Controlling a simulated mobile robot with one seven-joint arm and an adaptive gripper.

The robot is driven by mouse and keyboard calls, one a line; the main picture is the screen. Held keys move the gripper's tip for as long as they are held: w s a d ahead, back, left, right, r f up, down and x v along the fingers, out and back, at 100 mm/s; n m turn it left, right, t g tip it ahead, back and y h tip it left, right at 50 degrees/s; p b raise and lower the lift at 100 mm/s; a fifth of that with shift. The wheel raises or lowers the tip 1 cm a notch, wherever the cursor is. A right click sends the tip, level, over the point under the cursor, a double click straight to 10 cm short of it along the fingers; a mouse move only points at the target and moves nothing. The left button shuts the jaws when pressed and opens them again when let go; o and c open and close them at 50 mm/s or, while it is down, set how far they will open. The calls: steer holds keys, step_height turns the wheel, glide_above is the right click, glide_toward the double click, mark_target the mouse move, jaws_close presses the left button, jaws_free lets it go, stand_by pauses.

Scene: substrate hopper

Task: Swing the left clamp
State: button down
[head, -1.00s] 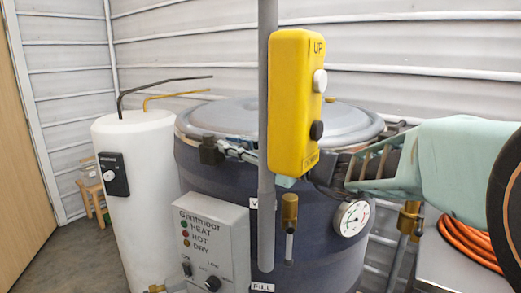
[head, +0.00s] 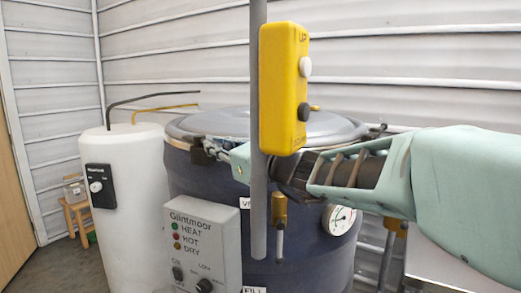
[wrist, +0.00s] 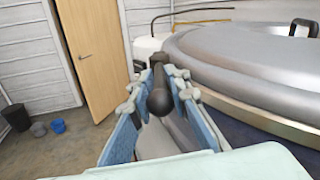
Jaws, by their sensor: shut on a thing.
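The left clamp (head: 204,152) is a black block with a short metal bar on the rim of the dark blue vessel (head: 205,183), below its grey lid (head: 310,128). My gripper (head: 240,161) is at the right end of this bar, partly hidden behind a grey pole. In the wrist view, my gripper (wrist: 160,112) has its blue pads on both sides of the clamp's dark, round-ended handle (wrist: 159,101) and is shut on it. The handle runs away from me toward the rim. The clamp's base is hard to make out there.
A yellow UP/DOWN pendant (head: 284,88) on the grey pole (head: 257,215) hangs in front of my wrist. A control box (head: 200,235), a brass valve (head: 279,208) and a gauge (head: 340,219) are below. A white tank (head: 128,215) stands left. Open floor (wrist: 75,145) lies left.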

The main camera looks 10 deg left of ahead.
steer(key=c, duration=2)
jaws_free()
steer(key=shift+s, duration=0.1)
steer(key=shift+r, duration=0.1)
